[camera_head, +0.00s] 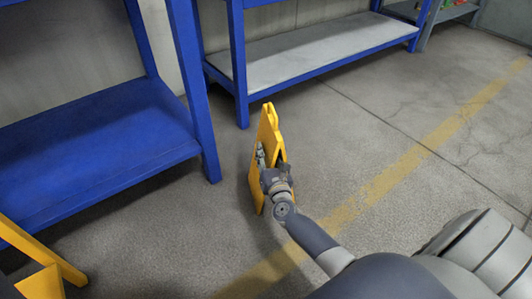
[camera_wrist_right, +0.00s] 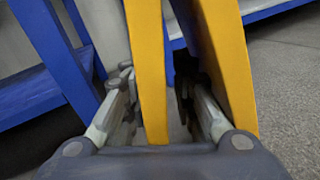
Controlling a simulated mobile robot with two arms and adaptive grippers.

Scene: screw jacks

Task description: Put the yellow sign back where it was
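The yellow sign (camera_head: 266,145) is a folding board with two panels, standing upright in the middle of the head view, beside the blue rack's post. Its lower end is at or close to the floor; I cannot tell whether it touches. My right gripper (camera_head: 270,165) reaches it from the lower right. In the right wrist view, the gripper's fingers (camera_wrist_right: 157,95) lie on either side of one yellow panel (camera_wrist_right: 147,60). The right finger is between the two panels. The left finger looks close to the panel, but firm contact on both sides is unclear. My left gripper is not in view.
A blue rack (camera_head: 100,135) stands at the left. Another blue rack with a grey shelf (camera_head: 310,50) is behind the sign. A yellow frame (camera_head: 50,265) is at the lower left. A yellow floor line (camera_head: 400,170) runs diagonally across open concrete at the right.

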